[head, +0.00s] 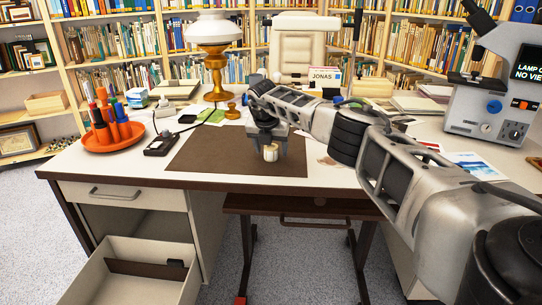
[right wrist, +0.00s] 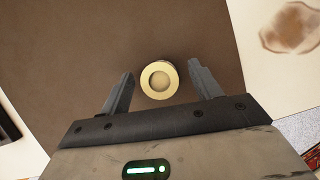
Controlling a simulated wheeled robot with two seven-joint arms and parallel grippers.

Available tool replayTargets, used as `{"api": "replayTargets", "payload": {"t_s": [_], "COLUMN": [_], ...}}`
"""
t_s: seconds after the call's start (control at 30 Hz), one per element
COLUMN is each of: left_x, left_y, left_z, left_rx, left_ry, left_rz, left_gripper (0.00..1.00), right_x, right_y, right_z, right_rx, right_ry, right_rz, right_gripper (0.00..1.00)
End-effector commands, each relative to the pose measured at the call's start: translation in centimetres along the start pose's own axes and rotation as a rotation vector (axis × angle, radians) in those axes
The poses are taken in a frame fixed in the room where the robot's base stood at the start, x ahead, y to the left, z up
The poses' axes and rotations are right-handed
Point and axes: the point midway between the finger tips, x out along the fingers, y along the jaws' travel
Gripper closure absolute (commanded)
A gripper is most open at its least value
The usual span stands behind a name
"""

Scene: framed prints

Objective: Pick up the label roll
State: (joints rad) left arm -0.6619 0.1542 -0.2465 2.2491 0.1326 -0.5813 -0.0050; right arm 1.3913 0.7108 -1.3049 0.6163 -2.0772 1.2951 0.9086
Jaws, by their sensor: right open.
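The label roll (head: 270,153) is a small cream-coloured roll standing on the brown desk mat (head: 205,150), near the mat's front right part. In the right wrist view the roll (right wrist: 160,80) shows from above as a pale ring with a round middle. My right gripper (head: 269,145) is over the mat at the roll, pointing down. In the right wrist view its two open fingers (right wrist: 162,88) stand on either side of the roll, with a gap on each side. My left gripper is not in view.
An orange tray (head: 85,140) with markers, a dark small device (head: 162,144) and a brass lamp (head: 214,75) stand to the left. A microscope (head: 490,100) stands at the right. An open drawer (head: 135,275) juts out below the desk's left front.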

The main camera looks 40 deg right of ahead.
Motion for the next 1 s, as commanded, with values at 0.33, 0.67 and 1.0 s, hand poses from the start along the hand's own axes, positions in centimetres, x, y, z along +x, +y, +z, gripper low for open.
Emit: {"api": "replayTargets", "payload": {"t_s": [0.33,0.67,1.0], "left_x": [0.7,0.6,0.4], "left_y": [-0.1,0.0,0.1], "left_z": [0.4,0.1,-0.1], "left_rx": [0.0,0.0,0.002], "left_ry": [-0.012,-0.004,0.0], "left_rz": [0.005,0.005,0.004], "left_gripper": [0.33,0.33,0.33], "right_x": [0.9,0.8,-0.2], "right_y": [0.0,0.0,0.0], "right_z": [0.0,0.0,0.5], "right_rx": [0.0,0.0,0.0], "right_ry": [0.0,0.0,-0.001], "right_rz": [0.001,0.001,0.003], "right_gripper": [0.37,0.85,0.85]}}
